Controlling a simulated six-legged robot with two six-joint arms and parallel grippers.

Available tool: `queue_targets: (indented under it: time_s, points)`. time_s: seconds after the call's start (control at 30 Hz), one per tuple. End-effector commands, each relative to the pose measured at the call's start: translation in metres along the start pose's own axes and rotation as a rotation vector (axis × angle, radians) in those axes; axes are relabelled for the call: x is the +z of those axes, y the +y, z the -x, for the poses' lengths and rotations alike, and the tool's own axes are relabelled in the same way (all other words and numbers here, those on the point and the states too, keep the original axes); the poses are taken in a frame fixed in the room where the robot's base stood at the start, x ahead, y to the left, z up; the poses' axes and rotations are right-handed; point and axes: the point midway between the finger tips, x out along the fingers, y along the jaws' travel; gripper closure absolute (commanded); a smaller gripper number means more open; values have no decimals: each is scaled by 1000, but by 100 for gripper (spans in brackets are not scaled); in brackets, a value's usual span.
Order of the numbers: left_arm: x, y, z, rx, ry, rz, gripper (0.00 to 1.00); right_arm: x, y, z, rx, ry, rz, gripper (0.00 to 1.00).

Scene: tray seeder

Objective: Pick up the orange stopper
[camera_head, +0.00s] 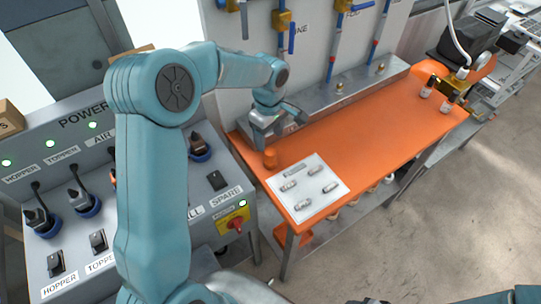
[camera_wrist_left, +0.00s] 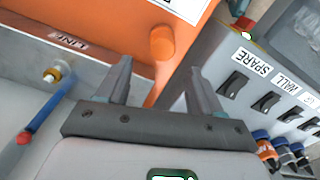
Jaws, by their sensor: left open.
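The orange stopper (camera_head: 270,158) is a short cylinder standing near the left end of the orange bench, close to the white plate. In the left wrist view the stopper (camera_wrist_left: 162,42) shows beyond the fingertips, roughly in line with the gap between them. My left gripper (camera_head: 281,131) is open above the bench, just behind and above the stopper. In the left wrist view its two fingers (camera_wrist_left: 158,72) are spread with nothing between them, apart from the stopper.
A white plate (camera_head: 325,178) with several small metal parts lies in front of the stopper. A grey switch panel (camera_head: 216,205) stands at the left. A metal ledge with valves (camera_head: 340,88) runs behind.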

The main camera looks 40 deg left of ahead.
Motion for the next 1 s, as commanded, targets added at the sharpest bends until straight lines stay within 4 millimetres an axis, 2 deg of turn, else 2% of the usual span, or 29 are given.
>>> queue_targets:
  time_s: [0.1,0.27,0.43,0.57,0.83,0.87,1.0]
  points:
    - [0,1,-16,-1,0,0,34,0,-1,3,0,1,0,45]
    - [-1,2,-27,-1,0,0,34,0,-2,6,0,0,0,45]
    - [2,-1,-52,-4,-2,-1,34,0,-7,20,0,0,0,45]
    - [2,0,-70,-2,0,-1,34,0,-8,21,0,1,0,45]
    - [2,0,-75,2,1,0,34,0,-8,21,0,0,0,45]
    - [2,0,-75,2,1,0,41,0,-8,21,0,0,0,45]
    - [2,0,-75,1,1,0,86,0,-8,21,0,0,0,45]
